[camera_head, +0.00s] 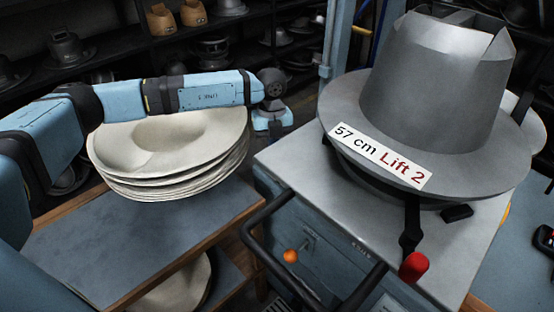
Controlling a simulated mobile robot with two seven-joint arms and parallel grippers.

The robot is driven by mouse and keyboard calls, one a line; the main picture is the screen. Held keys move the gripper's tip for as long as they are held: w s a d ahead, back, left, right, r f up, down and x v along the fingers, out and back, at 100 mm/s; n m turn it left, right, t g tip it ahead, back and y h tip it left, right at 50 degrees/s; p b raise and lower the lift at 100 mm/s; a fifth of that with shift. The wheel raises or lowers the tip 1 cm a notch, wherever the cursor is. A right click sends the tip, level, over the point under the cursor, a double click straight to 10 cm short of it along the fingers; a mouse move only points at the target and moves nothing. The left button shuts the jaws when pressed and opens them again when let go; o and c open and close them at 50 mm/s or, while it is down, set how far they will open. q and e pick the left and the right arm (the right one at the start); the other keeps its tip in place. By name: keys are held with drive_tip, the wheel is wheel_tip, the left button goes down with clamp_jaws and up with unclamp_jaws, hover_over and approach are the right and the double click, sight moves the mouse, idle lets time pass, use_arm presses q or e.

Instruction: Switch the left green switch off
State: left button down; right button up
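No green switch shows in the head view. The hat press (290,170) is a grey-blue machine with a metal top. On its front panel is a small lever with an orange knob (291,256), partly framed by a black tubular rail (262,240). A black lever with a red grip (414,266) stands at the front edge of the top. My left arm reaches across from the left, and its hand (272,120) is beside the press's far left corner. Its fingers are not clearly visible. My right gripper is not in view.
A large metal hat form (430,85), labelled "57 cm Lift 2", sits on the press. A stack of pale hat bodies (165,150) lies on a cart (120,245) at left, under my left arm. Dark shelves (120,60) with hat blocks stand behind.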

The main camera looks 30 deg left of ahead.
use_arm(q)
drive_tip(key=shift+f+b, duration=0.6)
drive_tip(key=shift+f, duration=0.65)
idle(0.7)
drive_tip(key=shift+r, duration=0.2)
drive_tip(key=shift+r+p, duration=2.55)
drive_tip(key=shift+r, duration=0.85)
drive_tip(key=shift+s+f, duration=0.1)
